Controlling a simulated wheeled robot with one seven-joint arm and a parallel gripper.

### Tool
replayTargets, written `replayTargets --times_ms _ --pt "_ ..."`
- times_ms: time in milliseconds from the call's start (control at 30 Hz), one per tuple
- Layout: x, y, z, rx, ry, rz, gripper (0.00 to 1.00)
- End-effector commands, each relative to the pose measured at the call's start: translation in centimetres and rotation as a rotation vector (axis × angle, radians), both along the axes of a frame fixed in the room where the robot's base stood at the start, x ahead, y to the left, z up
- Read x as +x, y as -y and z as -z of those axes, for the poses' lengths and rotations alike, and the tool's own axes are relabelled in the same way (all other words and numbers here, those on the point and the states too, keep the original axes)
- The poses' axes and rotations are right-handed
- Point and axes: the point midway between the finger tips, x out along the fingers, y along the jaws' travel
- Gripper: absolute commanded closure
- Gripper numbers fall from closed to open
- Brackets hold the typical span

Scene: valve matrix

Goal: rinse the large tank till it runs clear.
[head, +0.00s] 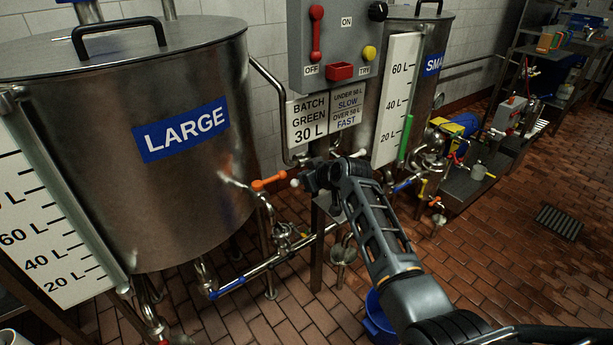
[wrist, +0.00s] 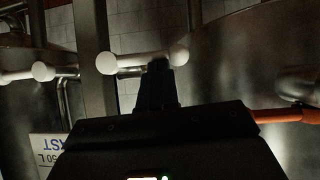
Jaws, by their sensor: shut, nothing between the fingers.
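The large tank (head: 130,130) is a steel vessel with a blue LARGE label at the left of the head view. An orange-handled valve (head: 270,183) sits on the pipe at its lower right, and a blue-handled valve (head: 228,287) on the low pipe below. My gripper (head: 303,180) is in front of the post under the control box, just right of the orange handle. In the wrist view the dark fingers (wrist: 157,82) are together and empty, close to a white-ended handle (wrist: 140,63); contact cannot be told. The orange handle (wrist: 282,115) shows at right. The tank's inside is hidden.
A grey control box (head: 340,45) with a red lever and a yellow button hangs between the tanks, above a BATCH GREEN 30 L sign (head: 308,121). The small tank (head: 425,75) stands behind right. A blue bucket (head: 377,318) is on the floor. Brick floor lies open at right.

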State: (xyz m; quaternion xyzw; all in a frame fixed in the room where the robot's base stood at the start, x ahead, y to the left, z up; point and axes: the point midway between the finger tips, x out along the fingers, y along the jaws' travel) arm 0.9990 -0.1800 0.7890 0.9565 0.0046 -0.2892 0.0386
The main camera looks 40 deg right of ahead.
Motion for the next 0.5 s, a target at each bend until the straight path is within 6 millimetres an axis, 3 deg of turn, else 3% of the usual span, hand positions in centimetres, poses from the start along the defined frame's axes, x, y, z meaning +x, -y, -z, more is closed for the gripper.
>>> replayTargets --times_ms 500 --pt "0.0 -0.7 1.8 -0.206 0.005 -0.003 1.0"
